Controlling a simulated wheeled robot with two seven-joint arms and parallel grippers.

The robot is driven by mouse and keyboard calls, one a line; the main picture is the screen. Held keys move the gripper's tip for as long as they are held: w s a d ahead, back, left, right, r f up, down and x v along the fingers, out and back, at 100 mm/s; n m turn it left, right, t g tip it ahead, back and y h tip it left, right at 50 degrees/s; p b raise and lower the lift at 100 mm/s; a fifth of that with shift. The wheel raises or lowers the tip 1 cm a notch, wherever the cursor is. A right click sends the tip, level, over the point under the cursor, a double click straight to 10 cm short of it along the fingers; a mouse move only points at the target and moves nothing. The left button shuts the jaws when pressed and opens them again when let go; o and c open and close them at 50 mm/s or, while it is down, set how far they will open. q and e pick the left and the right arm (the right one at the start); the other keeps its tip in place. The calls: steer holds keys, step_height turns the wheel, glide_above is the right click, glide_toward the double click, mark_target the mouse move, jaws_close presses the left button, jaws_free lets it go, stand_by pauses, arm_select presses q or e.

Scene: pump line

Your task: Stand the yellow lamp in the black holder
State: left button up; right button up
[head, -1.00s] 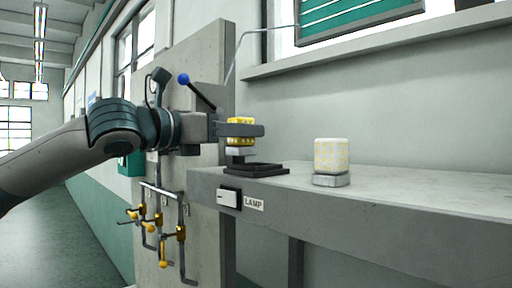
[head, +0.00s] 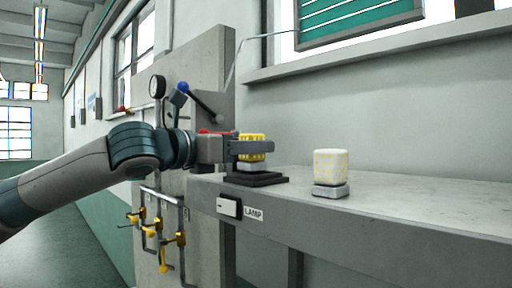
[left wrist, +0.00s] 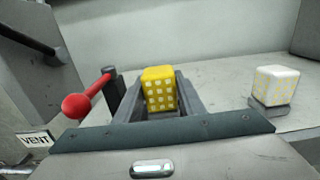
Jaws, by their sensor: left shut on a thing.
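The yellow lamp (head: 252,143) is dotted with pale squares and has a grey base. My left gripper (head: 262,147) is shut on it, with the fingers around the yellow part. The lamp is upright at the black holder (head: 270,180), a low tray on the shelf's left end. Its base looks to be at or just above the holder; I cannot tell whether it touches. In the left wrist view the lamp (left wrist: 160,90) is between the fingers, and the holder is hidden. My right gripper is not in view.
A pale lamp with yellowish dots (head: 331,168) stands on the grey shelf (head: 420,190) to the right. A switch (head: 229,207) and a LAMP label (head: 253,214) are on the shelf's front. A red-knobbed lever (left wrist: 78,105) is close beside my left gripper. Valves (head: 165,240) hang below.

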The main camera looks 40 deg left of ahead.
arm_select(q)
steer(key=shift+w+p, duration=0.4)
steer(key=shift+w, duration=0.3)
steer(key=shift+s+f, duration=0.1)
steer(key=shift+f, duration=0.55)
steer(key=shift+f, duration=0.1)
steer(key=o, duration=1.1)
